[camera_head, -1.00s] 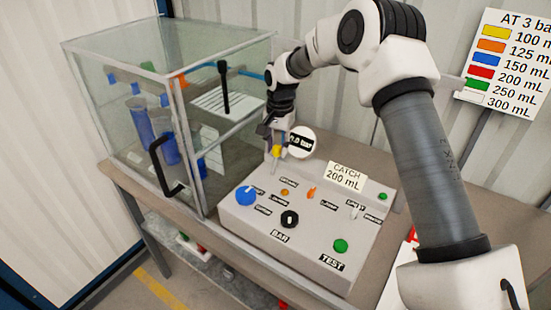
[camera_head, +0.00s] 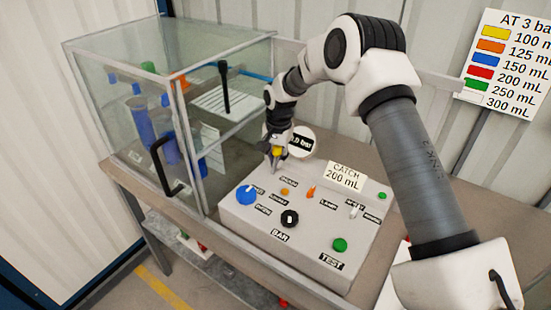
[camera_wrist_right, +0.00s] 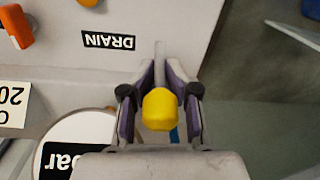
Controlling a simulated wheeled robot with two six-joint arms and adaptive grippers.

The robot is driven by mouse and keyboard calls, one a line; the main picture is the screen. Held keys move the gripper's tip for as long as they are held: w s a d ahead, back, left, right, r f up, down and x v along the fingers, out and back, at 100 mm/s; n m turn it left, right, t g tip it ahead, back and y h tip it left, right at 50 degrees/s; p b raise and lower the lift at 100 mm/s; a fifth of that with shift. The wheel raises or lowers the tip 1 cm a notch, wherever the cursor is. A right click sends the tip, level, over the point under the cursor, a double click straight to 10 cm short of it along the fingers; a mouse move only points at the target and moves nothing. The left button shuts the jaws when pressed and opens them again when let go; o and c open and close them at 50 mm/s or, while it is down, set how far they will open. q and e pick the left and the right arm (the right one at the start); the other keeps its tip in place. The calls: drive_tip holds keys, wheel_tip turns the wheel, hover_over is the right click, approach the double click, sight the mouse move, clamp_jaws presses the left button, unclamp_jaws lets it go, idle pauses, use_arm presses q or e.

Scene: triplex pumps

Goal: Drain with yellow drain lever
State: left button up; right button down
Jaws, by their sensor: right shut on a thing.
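The yellow drain lever (camera_head: 277,152) stands at the back left of the grey control panel (camera_head: 235,215). In the right wrist view, its yellow knob (camera_wrist_right: 160,110) sits between the purple-lined fingers, and its grey shaft runs beyond the fingertips. My right gripper (camera_head: 275,163) reaches down from above and is shut on the lever; it also shows in the wrist view (camera_wrist_right: 161,78). The DRAIN label (camera_wrist_right: 108,40) is beside the lever. My left gripper is not in view.
A glass cabinet (camera_head: 185,75) with blue cylinders stands close on the left, its black handle (camera_head: 165,167) facing the front. A round gauge (camera_head: 301,142) is just beside the gripper. The panel holds a blue knob (camera_head: 246,195), an orange lever (camera_head: 311,192) and a green TEST button (camera_head: 340,245).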

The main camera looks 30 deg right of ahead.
drive_tip(key=shift+w+r, duration=0.1)
drive_tip(key=shift+r, duration=0.1)
drive_tip(key=shift+a+h, duration=0.2)
drive_tip(key=shift+h, duration=0.3)
drive_tip(key=shift+a+t, duration=0.15)
drive_tip(key=shift+t, duration=0.15)
drive_tip(key=h+b, duration=0.1)
drive_tip(key=b, duration=0.3)
drive_tip(key=a+f+t+h+b, duration=0.1)
drive_tip(key=h+b, duration=0.1)
drive_tip(key=b, duration=0.2)
drive_tip(key=shift+s+a+f, duration=0.1)
drive_tip(key=shift+s+a, duration=0.05)
drive_tip(key=shift+s, duration=0.15)
drive_tip(key=h+b, duration=0.1)
drive_tip(key=b, duration=0.2)
drive_tip(key=a+t+h+b, duration=0.1)
drive_tip(key=b, duration=0.3)
drive_tip(key=h+b, duration=0.1)
drive_tip(key=b, duration=0.3)
drive_tip(key=shift+s+a+r+t, duration=0.15)
drive_tip(key=shift+s+r+t, duration=0.15)
drive_tip(key=shift+s, duration=0.05)
drive_tip(key=shift+r+b, duration=0.25)
drive_tip(key=shift+b, duration=0.4)
